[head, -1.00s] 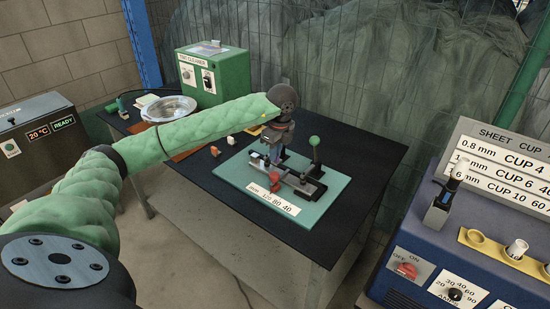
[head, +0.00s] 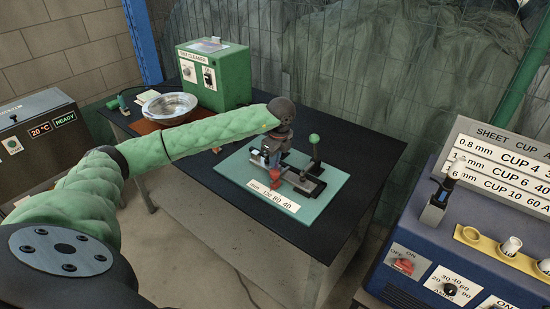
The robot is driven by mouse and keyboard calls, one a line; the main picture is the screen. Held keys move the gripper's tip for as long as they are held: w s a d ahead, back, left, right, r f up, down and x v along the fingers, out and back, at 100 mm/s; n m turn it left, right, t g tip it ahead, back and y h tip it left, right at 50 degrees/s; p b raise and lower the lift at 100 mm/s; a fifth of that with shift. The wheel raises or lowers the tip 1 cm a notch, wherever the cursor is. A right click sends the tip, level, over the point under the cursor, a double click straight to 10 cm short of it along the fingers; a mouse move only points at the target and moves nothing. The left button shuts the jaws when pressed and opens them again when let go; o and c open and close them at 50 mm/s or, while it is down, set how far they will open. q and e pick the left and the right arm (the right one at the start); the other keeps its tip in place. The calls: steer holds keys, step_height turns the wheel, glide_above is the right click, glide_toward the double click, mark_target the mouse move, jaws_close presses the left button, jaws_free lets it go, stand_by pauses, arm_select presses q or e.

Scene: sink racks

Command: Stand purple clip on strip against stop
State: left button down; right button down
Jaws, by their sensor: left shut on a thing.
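My left gripper (head: 270,165) reaches down over the teal board (head: 323,198), at the left part of the dark strip fixture (head: 309,185). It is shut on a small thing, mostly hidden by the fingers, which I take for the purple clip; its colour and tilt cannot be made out. A red part (head: 275,180) shows just below and beside the fingertips. Whether the held thing touches the strip, and which part is the stop, I cannot tell. My right gripper is not in view.
A lever with a green knob (head: 314,139) stands behind the strip. A white number label (head: 274,196) lies at the board's front. A metal bowl (head: 170,107) and green cleaner box (head: 213,78) stand at the back left. The black table (head: 368,150) is clear to the right.

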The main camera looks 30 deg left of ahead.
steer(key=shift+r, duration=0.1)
arm_select(q)
steer(key=shift+f, duration=0.1)
steer(key=c, duration=1.5)
jaws_free()
steer(key=shift+o, duration=0.2)
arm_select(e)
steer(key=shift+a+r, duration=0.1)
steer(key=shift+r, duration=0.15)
